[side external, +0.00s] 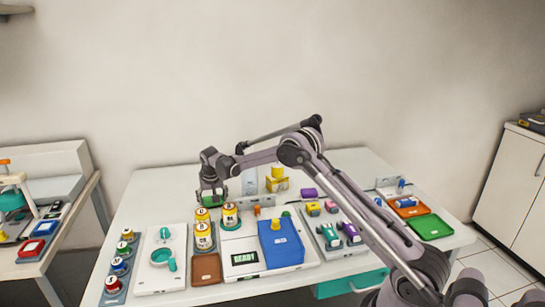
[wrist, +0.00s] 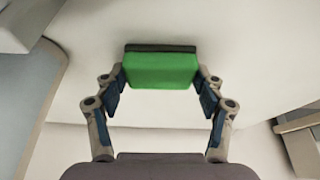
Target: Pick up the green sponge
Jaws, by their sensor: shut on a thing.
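The green sponge (wrist: 160,69) is a green block with a dark layer along its far edge. In the wrist view it sits between the two fingertips of my gripper (wrist: 160,85), which is shut on it. In the side external view my gripper (side external: 212,196) is over the back left part of the white table, and a green bit of the sponge (side external: 208,200) shows between the fingers. The fingers hide much of it there. I cannot tell how far it is above the table top.
Several yellow-labelled jars (side external: 204,236) stand just in front of my gripper. A yellow box (side external: 277,184) stands to the right. The back left of the table is clear.

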